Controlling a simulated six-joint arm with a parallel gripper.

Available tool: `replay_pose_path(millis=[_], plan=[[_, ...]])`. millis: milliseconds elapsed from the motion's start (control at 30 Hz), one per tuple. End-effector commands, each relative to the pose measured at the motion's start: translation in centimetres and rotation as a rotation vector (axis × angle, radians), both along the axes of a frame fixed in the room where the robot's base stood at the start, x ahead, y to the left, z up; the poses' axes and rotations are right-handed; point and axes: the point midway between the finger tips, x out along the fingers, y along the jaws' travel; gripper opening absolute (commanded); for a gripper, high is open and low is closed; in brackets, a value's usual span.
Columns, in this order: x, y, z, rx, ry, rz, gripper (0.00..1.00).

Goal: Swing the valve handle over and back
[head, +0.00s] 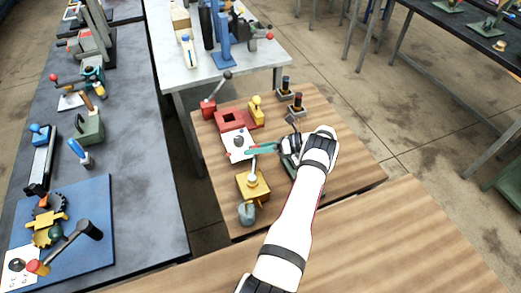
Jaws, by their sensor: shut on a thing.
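A yellow block (254,188) stands on the small wooden table, with a pale round fitting (252,181) on top. A thin grey lever rises from that fitting to a teal bar-shaped handle (261,149). My gripper (284,147) comes in from the right, shut at the right end of the teal handle. The dark fingers and wrist hide the exact contact. A grey cup (246,214) stands in front of the yellow block, below its short spout.
A white sheet (238,144) lies behind the handle. A red frame-shaped block (230,119), a yellow piece (256,110) and dark-topped posts (297,103) stand farther back. The wooden table (352,165) is clear to the right of my arm.

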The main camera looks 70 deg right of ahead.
Motion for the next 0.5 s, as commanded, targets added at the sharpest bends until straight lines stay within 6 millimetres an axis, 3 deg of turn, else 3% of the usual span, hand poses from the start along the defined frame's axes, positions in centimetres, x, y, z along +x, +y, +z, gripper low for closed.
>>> replay_pose_path(millis=[500], plan=[[0.83, 0.38, 0.09, 0.005, -0.003, 0.093, 0.0]])
